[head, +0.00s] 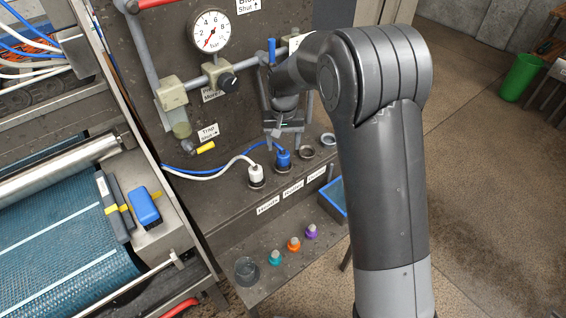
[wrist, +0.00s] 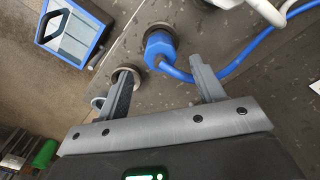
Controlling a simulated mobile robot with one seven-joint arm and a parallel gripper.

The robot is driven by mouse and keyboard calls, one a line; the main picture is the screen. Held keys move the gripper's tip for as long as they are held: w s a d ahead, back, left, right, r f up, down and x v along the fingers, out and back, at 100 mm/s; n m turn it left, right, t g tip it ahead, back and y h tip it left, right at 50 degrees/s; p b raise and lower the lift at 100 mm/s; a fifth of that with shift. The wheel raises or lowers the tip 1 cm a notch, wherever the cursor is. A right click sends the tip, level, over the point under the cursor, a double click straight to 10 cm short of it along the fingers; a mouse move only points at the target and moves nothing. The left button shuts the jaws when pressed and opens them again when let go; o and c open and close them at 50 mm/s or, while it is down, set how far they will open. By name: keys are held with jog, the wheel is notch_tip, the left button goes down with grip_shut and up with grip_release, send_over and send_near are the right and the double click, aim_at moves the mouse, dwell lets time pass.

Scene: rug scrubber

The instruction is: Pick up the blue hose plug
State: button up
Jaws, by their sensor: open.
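The blue hose plug (head: 283,158) sits in a socket on the dark ledge, with a blue hose running left from it. In the wrist view the blue plug (wrist: 158,46) shows just beyond my fingertips, roughly centred between them. My gripper (head: 284,138) hangs above and just behind the plug in the head view, partly hidden by my arm. In the wrist view my gripper (wrist: 163,74) is open, with nothing between its fingers. I cannot tell how high the fingertips are above the plug.
A white plug (head: 256,173) stands in the socket to the left. Empty sockets (head: 306,152) lie to the right. A pressure gauge (head: 209,31) and pipes are on the panel behind. Coloured caps (head: 294,244) and a blue tray (head: 331,206) are lower in front.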

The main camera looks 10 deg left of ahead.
aim_at(283, 153)
jog(key=shift+s+f, duration=0.15)
jog(key=shift+f, duration=3)
jog(key=shift+c, duration=0.3)
jog(key=c, duration=1.1)
